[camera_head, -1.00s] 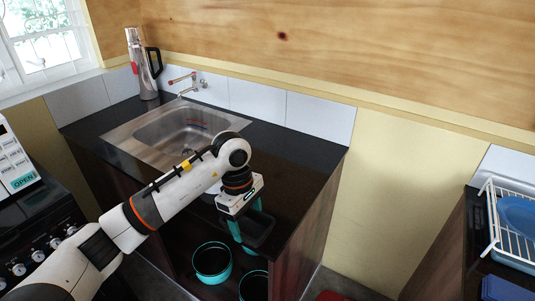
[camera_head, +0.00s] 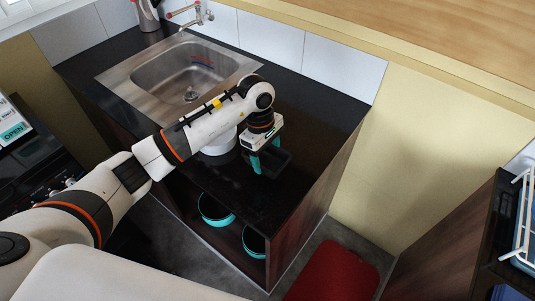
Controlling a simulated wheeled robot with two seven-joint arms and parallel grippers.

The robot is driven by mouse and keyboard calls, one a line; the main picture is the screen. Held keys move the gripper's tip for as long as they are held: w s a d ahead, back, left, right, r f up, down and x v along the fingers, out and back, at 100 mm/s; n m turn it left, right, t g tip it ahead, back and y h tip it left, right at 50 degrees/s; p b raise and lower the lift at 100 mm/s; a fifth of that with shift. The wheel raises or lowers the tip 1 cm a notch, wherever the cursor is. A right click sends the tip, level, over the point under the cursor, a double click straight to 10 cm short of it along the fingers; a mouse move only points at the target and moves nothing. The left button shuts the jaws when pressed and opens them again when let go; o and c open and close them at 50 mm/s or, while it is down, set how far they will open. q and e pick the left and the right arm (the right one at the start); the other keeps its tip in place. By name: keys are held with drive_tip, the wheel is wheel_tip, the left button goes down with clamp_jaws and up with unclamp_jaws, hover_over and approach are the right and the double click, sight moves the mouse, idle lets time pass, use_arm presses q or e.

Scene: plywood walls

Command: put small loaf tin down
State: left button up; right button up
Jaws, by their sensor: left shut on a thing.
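The small loaf tin (camera_head: 276,163) is a dark, rectangular tin at the right part of the black counter top. My left gripper (camera_head: 257,166) comes in from the left with its teal fingers pointing down, shut on the tin's near left side. The tin looks roughly level; I cannot tell whether its base touches the counter (camera_head: 320,112). The fingers hide part of the tin. My right gripper is not in view.
A steel sink (camera_head: 185,75) is set in the counter behind my left arm. A white round object (camera_head: 219,143) stands left of the gripper, partly hidden. Two teal pots (camera_head: 215,210) (camera_head: 254,241) sit on the shelf below. The counter right of the tin is clear.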

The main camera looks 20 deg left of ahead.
sight(267, 162)
use_arm(q)
drive_tip(key=f, duration=0.2)
drive_tip(key=f+p, duration=0.1)
drive_tip(key=f, duration=0.1)
drive_tip(key=shift+w, duration=0.25)
drive_tip(key=shift+s+f, duration=0.1)
drive_tip(key=shift+f, duration=0.2)
drive_tip(key=o, duration=0.6)
drive_tip(key=shift+w, duration=0.2)
drive_tip(key=o, duration=0.4)
drive_tip(key=shift+s, duration=0.1)
drive_tip(key=shift+r, duration=0.1)
